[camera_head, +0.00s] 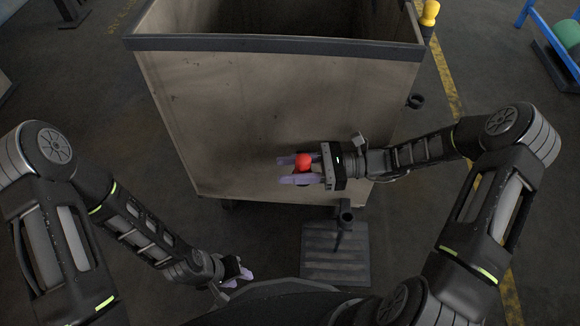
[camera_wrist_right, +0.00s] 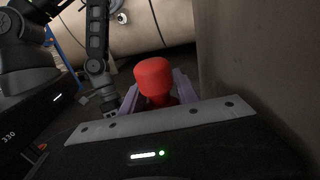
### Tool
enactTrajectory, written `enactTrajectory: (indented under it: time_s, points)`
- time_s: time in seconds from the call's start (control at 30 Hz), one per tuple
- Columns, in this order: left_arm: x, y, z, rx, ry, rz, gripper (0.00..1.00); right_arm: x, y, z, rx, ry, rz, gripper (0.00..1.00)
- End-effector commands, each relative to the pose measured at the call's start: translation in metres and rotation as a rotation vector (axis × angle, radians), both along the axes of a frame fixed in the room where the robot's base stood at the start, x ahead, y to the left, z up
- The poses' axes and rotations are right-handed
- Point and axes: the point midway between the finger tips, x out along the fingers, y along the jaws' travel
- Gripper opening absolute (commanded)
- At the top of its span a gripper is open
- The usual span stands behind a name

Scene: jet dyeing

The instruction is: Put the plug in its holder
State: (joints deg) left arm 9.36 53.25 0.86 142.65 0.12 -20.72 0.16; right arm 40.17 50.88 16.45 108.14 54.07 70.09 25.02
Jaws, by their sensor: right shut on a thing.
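The red plug (camera_head: 303,161) is between the purple fingers of my right gripper (camera_head: 293,170), which is shut on it in front of the cart's front wall. In the right wrist view the plug's rounded red head (camera_wrist_right: 153,76) stands up between the fingers; its lower part is hidden. A dark upright tube on a flat ribbed base (camera_head: 337,268) stands on the floor below my right gripper. A small dark ring (camera_head: 415,101) sits at the cart's right side. I cannot tell which is the holder. My left gripper (camera_head: 242,274) is low, away from the plug; its opening is unclear.
A large tan, open-topped cart (camera_head: 260,110) with a dark rim fills the centre. A yellow knob-like piece (camera_head: 430,12) is at its far right corner. A blue frame (camera_head: 548,40) stands at the right edge.

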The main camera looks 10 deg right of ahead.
Motion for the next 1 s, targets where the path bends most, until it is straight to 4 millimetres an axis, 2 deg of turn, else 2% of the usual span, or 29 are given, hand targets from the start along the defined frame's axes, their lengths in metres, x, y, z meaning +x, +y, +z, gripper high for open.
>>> enactTrajectory:
  time_s: [0.2, 0.23, 0.53, 0.83, 1.0]
  points:
    - [0.000, 0.000, 0.000, 0.000, 0.000, 0.000, 0.36, 0.000, 0.000, 0.000, 0.001, 0.000, 0.000, 0.00]
    - [0.000, 0.000, 0.000, 0.000, 0.000, 0.000, 0.36, 0.000, 0.000, 0.000, 0.001, 0.000, 0.000, 0.38]
    - [0.000, 0.000, 0.000, 0.000, 0.000, 0.000, 0.36, 0.000, 0.000, 0.000, 0.000, 0.000, 0.000, 0.62]
    - [0.000, 0.000, 0.001, 0.000, 0.001, -0.001, 0.36, 0.000, 0.000, 0.002, 0.000, 0.000, 0.000, 0.62]
    - [-0.001, -0.001, 0.008, -0.002, 0.003, -0.003, 0.36, 0.000, 0.000, 0.017, 0.000, 0.000, 0.000, 0.62]
